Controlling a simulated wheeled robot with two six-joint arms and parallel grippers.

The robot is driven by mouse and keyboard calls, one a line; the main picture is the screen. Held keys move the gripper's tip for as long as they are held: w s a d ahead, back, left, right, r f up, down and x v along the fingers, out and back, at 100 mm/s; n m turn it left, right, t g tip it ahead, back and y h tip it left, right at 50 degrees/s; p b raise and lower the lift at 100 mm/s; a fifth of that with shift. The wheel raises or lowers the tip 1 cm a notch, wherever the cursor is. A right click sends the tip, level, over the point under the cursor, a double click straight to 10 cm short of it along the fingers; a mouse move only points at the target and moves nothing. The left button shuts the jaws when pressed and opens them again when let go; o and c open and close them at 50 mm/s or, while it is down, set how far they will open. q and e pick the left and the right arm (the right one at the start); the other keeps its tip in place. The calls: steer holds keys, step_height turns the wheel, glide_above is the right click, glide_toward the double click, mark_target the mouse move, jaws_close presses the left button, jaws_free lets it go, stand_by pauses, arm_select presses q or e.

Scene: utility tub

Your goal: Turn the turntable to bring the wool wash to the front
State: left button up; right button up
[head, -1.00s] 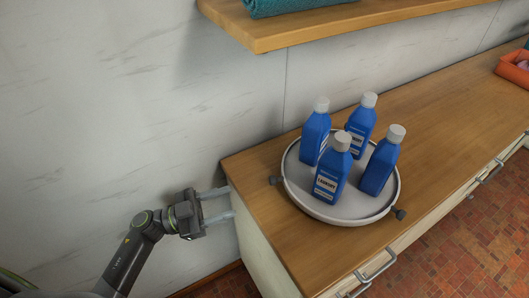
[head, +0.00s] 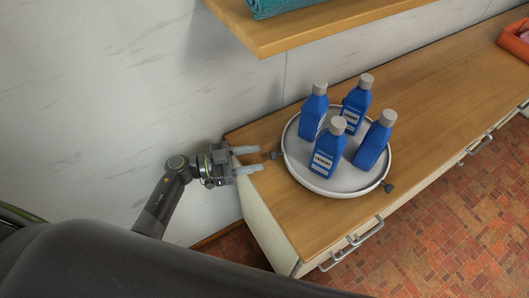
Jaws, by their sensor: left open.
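A round white turntable (head: 345,185) with a raised rim sits on the wooden counter. It has a dark knob (head: 276,155) on its left rim and another dark knob (head: 388,188) at its front right. Several blue bottles with grey caps stand upright on it. The front bottle (head: 324,152) has a label whose word is too small to read surely; I cannot tell which bottle is the wool wash. My left gripper (head: 253,160) is open and empty at the counter's left end, its fingers pointing at the left knob, apart from it. My right gripper is not in view.
A wooden shelf (head: 290,36) with a folded teal towel (head: 285,6) hangs above the counter's back. Counter (head: 430,90) between is clear. Drawer handles (head: 352,245) stick out in front.

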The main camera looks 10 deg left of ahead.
mark_target(264, 162)
arm_select(q)
steer(key=shift+x, duration=1.9)
jaws_close()
